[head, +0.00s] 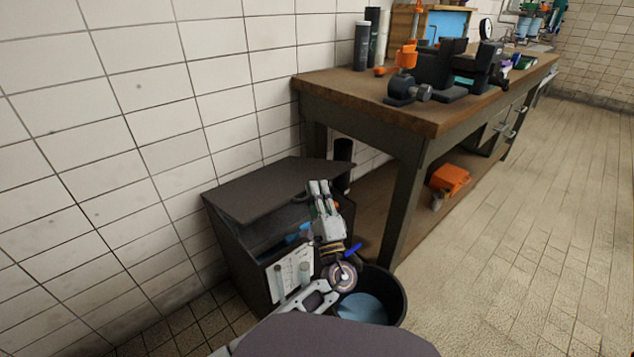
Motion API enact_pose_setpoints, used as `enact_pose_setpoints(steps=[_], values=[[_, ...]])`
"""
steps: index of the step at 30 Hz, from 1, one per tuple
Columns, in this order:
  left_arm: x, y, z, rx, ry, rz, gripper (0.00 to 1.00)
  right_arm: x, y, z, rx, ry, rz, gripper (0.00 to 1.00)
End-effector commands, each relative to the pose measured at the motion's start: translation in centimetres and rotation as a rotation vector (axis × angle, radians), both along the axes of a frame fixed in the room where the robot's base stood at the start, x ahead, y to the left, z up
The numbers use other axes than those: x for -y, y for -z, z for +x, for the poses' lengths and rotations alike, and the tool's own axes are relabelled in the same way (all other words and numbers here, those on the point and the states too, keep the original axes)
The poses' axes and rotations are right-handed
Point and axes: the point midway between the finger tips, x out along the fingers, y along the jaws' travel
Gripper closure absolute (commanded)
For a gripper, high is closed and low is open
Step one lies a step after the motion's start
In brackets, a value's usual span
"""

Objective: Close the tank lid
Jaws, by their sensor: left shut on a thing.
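The tank (240,262) is a dark box on the floor against the tiled wall. Its flat dark lid (262,188) is partly open, with its near edge raised above the tank's front. Blue things show through the gap below it. My left gripper (319,187) is shut on the lid's edge at the right side. The gripper and wrist hide part of the tank's front and right side. My right gripper is not in view.
A black bucket (397,303) with something blue inside stands right of the tank, close to my left arm. A wooden workbench (330,93) with a vise (437,68) stands behind and to the right. An orange thing (450,178) lies on its lower shelf. The floor at right is clear.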

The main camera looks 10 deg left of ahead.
Motion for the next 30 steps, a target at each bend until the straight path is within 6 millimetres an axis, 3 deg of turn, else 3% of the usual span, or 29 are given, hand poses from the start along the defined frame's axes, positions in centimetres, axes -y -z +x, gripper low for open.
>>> enact_pose_setpoints(steps=[10,30], values=[[1.0,5.4,-1.1,0.072,0.004,0.097,1.00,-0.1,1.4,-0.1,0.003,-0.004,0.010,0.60],[1.9,13.9,-1.9,0.070,0.004,0.093,1.00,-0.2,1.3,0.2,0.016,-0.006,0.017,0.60]])
